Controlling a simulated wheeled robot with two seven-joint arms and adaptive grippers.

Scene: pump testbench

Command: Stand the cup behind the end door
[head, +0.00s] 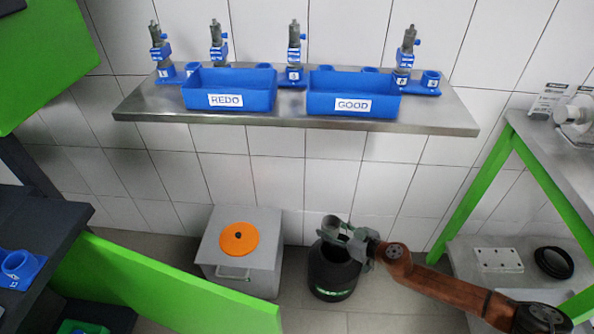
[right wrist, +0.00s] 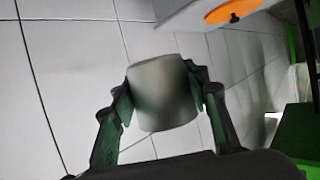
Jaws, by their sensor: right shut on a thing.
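My right gripper (head: 345,238) is shut on a grey metallic cup (head: 331,224), in front of the tiled wall and above a black bin. In the right wrist view the cup (right wrist: 162,95) sits between the two fingers of the right gripper (right wrist: 163,92), with a finger touching each side. A long green panel (head: 160,288) stands at the lower left of the head view, and another green panel (head: 40,60) is at the upper left. I cannot tell which one is the end door. My left gripper is not in view.
A steel shelf (head: 145,107) holds blue REDO (head: 225,100) and GOOD (head: 352,105) bins and several pumps. Below stand a grey box (head: 240,275) with an orange disc (head: 239,238) and the black bin (head: 332,282). A green-legged table (head: 540,140) is at the right.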

